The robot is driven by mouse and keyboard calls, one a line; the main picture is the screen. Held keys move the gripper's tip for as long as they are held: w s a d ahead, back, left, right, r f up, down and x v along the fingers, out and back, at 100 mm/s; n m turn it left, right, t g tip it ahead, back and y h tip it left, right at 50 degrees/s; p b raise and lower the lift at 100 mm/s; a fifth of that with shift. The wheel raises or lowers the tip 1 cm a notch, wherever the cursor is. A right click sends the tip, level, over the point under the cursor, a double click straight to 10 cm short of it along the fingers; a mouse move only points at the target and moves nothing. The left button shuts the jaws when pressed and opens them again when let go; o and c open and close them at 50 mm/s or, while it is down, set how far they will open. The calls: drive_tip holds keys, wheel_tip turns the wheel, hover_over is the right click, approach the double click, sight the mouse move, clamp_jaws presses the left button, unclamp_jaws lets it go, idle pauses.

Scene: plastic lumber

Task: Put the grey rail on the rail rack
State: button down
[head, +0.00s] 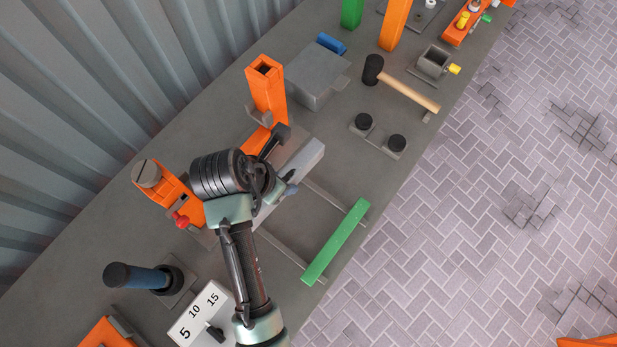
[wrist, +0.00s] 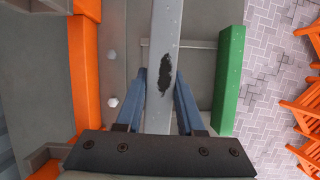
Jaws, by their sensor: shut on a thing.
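The grey rail (head: 303,165) is a long square bar; in the wrist view (wrist: 163,50) it runs away from me and has a dark worn patch on top. My gripper (head: 284,192) is shut on it, with one blue finger on each side in the wrist view (wrist: 160,82). The rail rack (head: 325,196) shows as two thin crossbars on the bench, one of them in the wrist view (wrist: 198,43). The grey rail crosses above their left part; I cannot tell whether it touches them. My arm hides its near end.
A green rail (head: 337,241) lies across the right ends of the crossbars, parallel to the grey rail and apart from it. An orange post (head: 266,90) and orange fixture (head: 182,196) stand on the left. A mallet (head: 405,88) and black knobs (head: 380,132) are farther off.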

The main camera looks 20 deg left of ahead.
drive_tip(key=shift+n, duration=0.3)
drive_tip(key=shift+s+a+f, duration=0.1)
drive_tip(key=shift+a+f, duration=0.05)
drive_tip(key=shift+f, duration=1.5)
drive_tip(key=shift+s+a+f, duration=0.1)
drive_tip(key=shift+f, duration=1.6)
drive_tip(key=shift+s+a+f, duration=0.1)
drive_tip(key=shift+a+f, duration=0.05)
drive_tip(key=shift+f, duration=1.5)
drive_tip(key=shift+f, duration=0.2)
drive_tip(key=c, duration=0.5)
unclamp_jaws()
drive_tip(key=shift+r, duration=0.1)
drive_tip(key=v, duration=1.2)
drive_tip(key=shift+s+d+r+p, duration=0.1)
drive_tip(key=shift+p, duration=0.2)
